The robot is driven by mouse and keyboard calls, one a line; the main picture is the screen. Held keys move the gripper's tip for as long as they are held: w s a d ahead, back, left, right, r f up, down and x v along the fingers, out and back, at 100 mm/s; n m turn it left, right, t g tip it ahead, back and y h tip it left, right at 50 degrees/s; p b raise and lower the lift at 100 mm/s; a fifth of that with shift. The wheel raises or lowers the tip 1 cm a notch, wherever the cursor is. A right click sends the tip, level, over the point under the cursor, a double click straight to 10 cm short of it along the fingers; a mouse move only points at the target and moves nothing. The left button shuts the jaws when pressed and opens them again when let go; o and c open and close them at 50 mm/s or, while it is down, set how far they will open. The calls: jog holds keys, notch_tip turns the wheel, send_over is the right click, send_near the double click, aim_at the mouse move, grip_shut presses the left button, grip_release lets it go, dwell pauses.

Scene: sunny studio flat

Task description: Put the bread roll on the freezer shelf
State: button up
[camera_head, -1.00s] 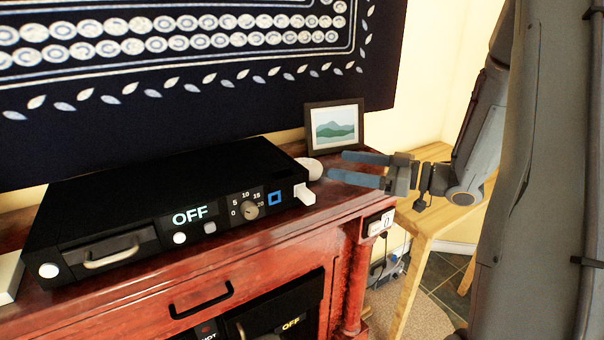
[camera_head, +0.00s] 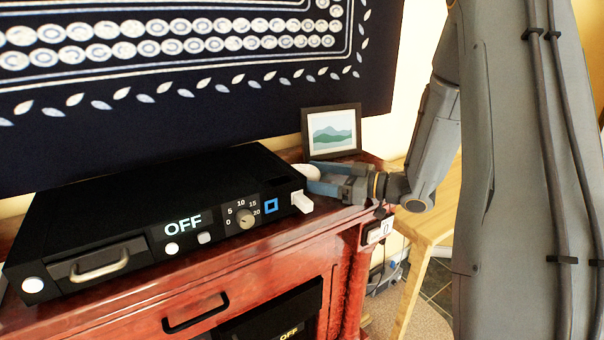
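A small pale rounded object (camera_head: 306,171) lies on the red wooden cabinet top, behind the right end of the black device. I cannot tell whether it is the bread roll; nothing else in view looks like one. My gripper (camera_head: 315,178) is low over the cabinet top, pointing left. Its two fingers look apart, with their tips right beside the pale object. I cannot tell whether they touch it. No freezer shelf is in view.
The black device (camera_head: 150,195) reads OFF and has a white plug-like piece (camera_head: 302,202) on its right side. A framed picture (camera_head: 332,132) stands just behind my gripper. A wooden table (camera_head: 428,222) is at the right. The red cabinet (camera_head: 190,290) has a black handle.

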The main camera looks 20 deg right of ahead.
jog(key=shift+a, duration=0.1)
jog(key=shift+c, duration=0.3)
jog(key=c, duration=1.1)
jog(key=shift+r, duration=0.1)
jog(key=shift+c, duration=0.2)
